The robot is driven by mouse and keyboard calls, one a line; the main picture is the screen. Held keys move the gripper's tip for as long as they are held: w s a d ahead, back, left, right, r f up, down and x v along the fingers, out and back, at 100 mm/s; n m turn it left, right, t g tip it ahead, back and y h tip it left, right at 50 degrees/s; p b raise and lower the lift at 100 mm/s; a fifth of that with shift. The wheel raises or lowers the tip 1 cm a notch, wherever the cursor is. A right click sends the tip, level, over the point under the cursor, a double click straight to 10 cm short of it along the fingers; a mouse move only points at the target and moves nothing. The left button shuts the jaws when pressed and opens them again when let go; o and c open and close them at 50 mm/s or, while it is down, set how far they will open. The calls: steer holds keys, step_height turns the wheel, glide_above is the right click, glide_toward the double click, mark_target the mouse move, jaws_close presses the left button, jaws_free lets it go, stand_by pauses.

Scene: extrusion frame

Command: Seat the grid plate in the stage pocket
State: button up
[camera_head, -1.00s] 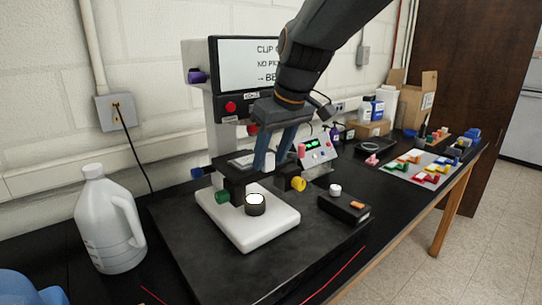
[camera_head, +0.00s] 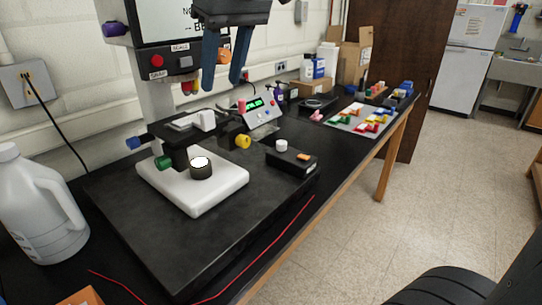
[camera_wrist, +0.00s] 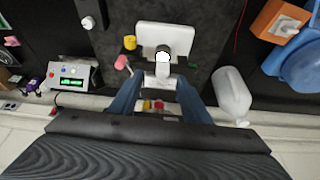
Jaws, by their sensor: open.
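The microscope-like stand has a white base (camera_head: 215,192) and a dark stage (camera_head: 163,133). A pale flat plate (camera_head: 186,122), apparently the grid plate, lies on the stage with a white block (camera_head: 207,120) standing at its right. I cannot tell whether the plate is flush in the pocket. My gripper (camera_head: 222,88) is open, its blue fingers empty and apart above the stage. In the wrist view the gripper (camera_wrist: 160,82) points toward the stand, with the white block (camera_wrist: 163,80) between the fingers in the picture. The pocket's edges are too small to make out.
Green (camera_head: 163,162) and yellow (camera_head: 243,142) knobs stick out beside the stage. The stand's head with a red button (camera_head: 185,62) is close to the fingers. A white jug (camera_head: 35,210) stands left and a black box (camera_head: 292,161) right. The front of the dark slab is clear.

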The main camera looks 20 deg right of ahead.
steer(key=s+d+f+m, duration=0.2)
steer(key=s+d+f, duration=0.1)
steer(key=f, duration=0.7)
steer(key=s+d+f+m+g+h, duration=0.1)
steer(key=s+d+f, duration=0.3)
steer(key=f, duration=0.7)
steer(key=s+d+f+m+g+h, duration=0.1)
steer(key=s+d+f+m, duration=0.2)
steer(key=f, duration=0.7)
steer(key=shift+s+d+f, duration=0.2)
steer(key=shift+s+d, duration=0.55)
steer(key=shift+d, duration=0.1)
steer(key=shift+f+b, duration=0.45)
